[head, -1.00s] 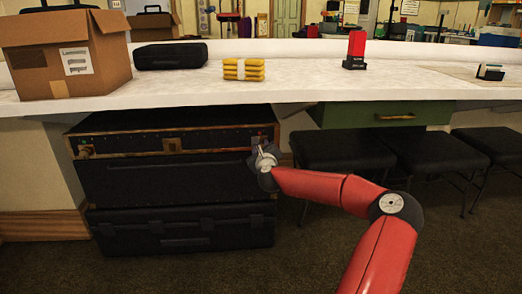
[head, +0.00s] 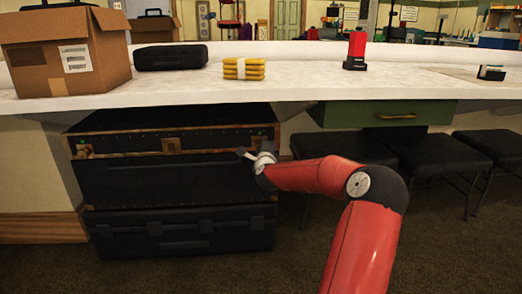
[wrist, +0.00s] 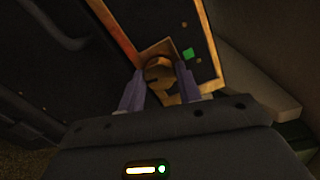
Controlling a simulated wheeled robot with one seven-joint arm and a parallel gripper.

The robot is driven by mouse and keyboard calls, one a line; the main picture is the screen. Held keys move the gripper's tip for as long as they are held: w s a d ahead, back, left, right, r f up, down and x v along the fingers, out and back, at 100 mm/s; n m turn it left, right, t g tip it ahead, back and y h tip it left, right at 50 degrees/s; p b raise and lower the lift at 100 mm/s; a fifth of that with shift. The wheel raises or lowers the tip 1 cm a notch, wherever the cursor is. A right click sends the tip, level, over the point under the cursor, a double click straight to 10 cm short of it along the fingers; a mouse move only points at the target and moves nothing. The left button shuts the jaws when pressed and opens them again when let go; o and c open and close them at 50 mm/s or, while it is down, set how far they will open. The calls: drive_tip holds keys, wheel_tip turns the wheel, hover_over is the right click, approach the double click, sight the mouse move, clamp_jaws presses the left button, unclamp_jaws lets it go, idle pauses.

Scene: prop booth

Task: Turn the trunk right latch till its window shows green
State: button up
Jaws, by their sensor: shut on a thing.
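The black trunk (head: 125,182) with brass-brown edging stands under the counter. Its right latch, a brass knob (wrist: 160,70), sits between my two fingers in the wrist view. The right latch's window (wrist: 188,54) shows green beside it. My gripper (wrist: 160,88) is shut on this latch; in the head view my gripper (head: 246,153) is at the trunk's upper right front and hides most of the latch. The left latch (head: 85,150) and the middle hasp (head: 172,144) show on the trunk's front.
Another black case (head: 180,232) lies beneath the trunk. The counter (head: 300,88) overhangs above, with a cardboard box (head: 30,60), a yellow stack (head: 244,69) and a red device (head: 356,48) on it. Black stools (head: 430,155) stand to the right.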

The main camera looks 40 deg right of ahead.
idle(0.5)
drive_tip(key=o, duration=1)
drive_tip(key=v, duration=0.7)
drive_tip(key=shift+s+a, duration=0.25)
drive_tip(key=shift+s, duration=0.1)
